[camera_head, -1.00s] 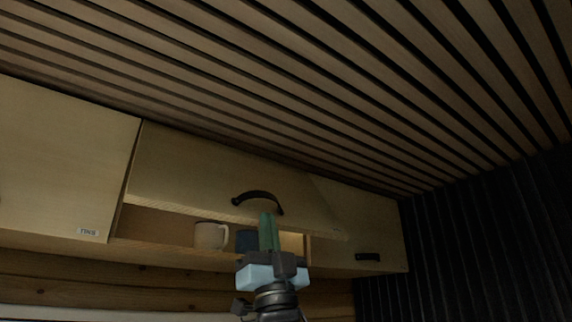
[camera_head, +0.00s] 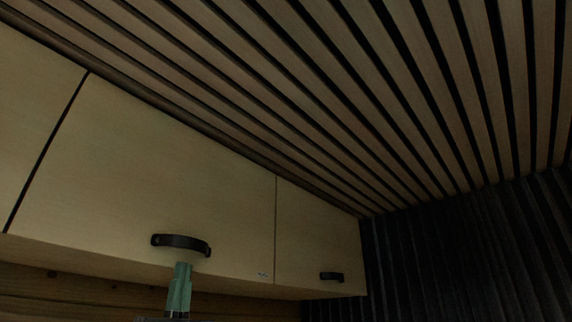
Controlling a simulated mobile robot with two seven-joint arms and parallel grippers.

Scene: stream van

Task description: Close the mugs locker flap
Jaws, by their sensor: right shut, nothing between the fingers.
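The mugs locker flap (camera_head: 150,180) is a pale wood panel in the middle of the overhead row. It looks shut, lying level with the panels beside it, and the mugs are hidden behind it. Its dark curved handle (camera_head: 181,244) sits near the lower edge. My right gripper (camera_head: 180,275) is at the bottom of the view, its green fingers together and empty, pointing up just below the handle. I cannot tell whether the fingertips touch the flap. My left gripper is not in view.
A closed locker (camera_head: 318,240) with a small dark handle (camera_head: 332,277) is to the right. Another panel (camera_head: 30,110) is at the left. The slatted ceiling (camera_head: 330,90) runs close above, and a dark ribbed wall (camera_head: 450,250) stands at the right.

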